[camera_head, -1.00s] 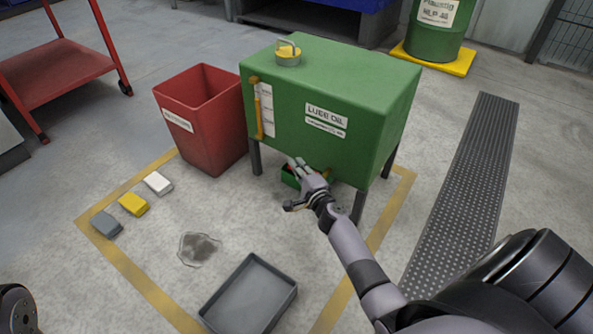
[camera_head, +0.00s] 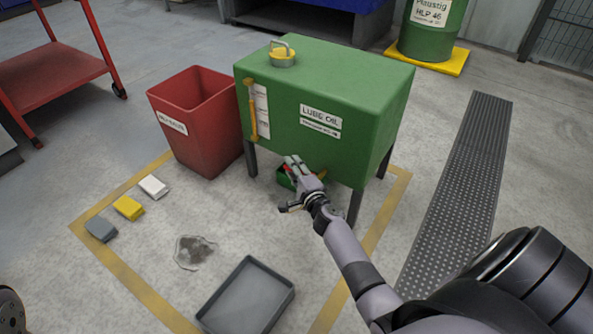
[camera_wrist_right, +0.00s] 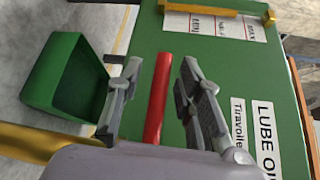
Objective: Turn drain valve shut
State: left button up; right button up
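The drain valve's red lever (camera_wrist_right: 158,100) shows in the right wrist view as a straight bar in front of the green lube oil tank (camera_wrist_right: 230,65). My right gripper (camera_wrist_right: 160,75) is open, with one finger on each side of the lever and a visible gap to each. In the head view, my right gripper (camera_head: 289,185) is low at the front of the tank (camera_head: 345,90), and its hand hides most of the valve. The valve body cannot be made out. My left gripper is out of view.
A green open bin (camera_wrist_right: 62,90) lies under the tank. A red bin (camera_head: 205,130) stands left of the tank.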

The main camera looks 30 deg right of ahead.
jog(key=v, duration=1.2)
jog(key=shift+c, duration=0.2)
